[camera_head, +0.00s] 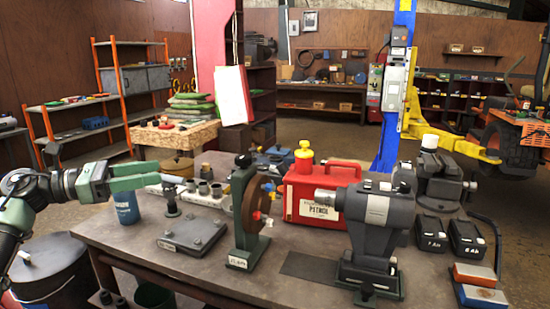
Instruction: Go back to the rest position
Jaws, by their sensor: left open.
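My left gripper (158,176) reaches in from the left, over the left end of the workbench (180,262). Its green fingers point right and are open, with a narrow gap between them. A blue cup (126,208) stands on the bench just below the fingers. I see nothing clearly held. My right gripper is not in view.
The bench holds a dark upright stand (246,215), a red petrol can (318,190), a grey bench machine (372,225), black batteries (466,238) and a vise (438,172). A dark drum (52,272) stands left of the bench. A blue lift post (391,120) rises behind.

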